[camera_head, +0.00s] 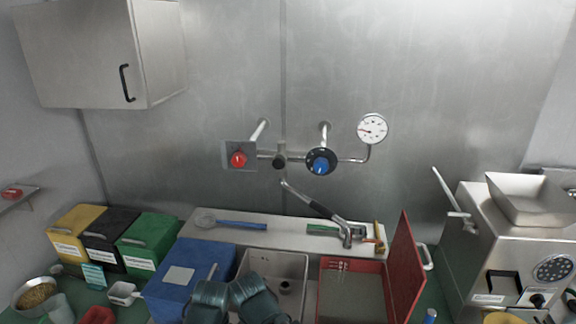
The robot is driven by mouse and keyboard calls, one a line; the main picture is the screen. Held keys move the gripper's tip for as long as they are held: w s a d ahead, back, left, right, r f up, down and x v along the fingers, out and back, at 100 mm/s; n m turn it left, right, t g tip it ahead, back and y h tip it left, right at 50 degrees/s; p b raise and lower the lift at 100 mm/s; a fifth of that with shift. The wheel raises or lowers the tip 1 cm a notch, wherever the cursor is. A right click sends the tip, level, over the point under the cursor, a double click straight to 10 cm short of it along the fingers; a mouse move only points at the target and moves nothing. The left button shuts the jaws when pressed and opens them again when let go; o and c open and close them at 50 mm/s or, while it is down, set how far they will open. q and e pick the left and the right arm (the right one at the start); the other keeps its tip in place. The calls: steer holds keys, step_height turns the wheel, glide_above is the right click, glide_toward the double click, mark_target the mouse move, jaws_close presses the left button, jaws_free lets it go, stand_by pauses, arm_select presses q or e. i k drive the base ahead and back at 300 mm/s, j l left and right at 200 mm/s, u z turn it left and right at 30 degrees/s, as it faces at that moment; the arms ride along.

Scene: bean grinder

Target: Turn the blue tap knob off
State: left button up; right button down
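The blue tap knob (320,166) sits in a round black collar on the wall pipework, right of centre. A red knob (238,159) is on a square plate to its left. A dark fitting (279,160) sits on the pipe between them. Nothing touches the blue knob. No gripper fingers show in the head view, so I cannot see whether either gripper is open or shut. Two dark teal rounded parts stand at the bottom centre; I cannot tell for sure whether they are mine.
A round gauge (372,128) is right of the blue knob. An open red case (408,265) and a metal grinder (505,240) stand right. Coloured bins (150,238) stand left. The wall around the knobs is clear.

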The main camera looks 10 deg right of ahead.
mark_target(320, 164)
steer(key=k+z, duration=0.1)
steer(key=z, duration=0.7)
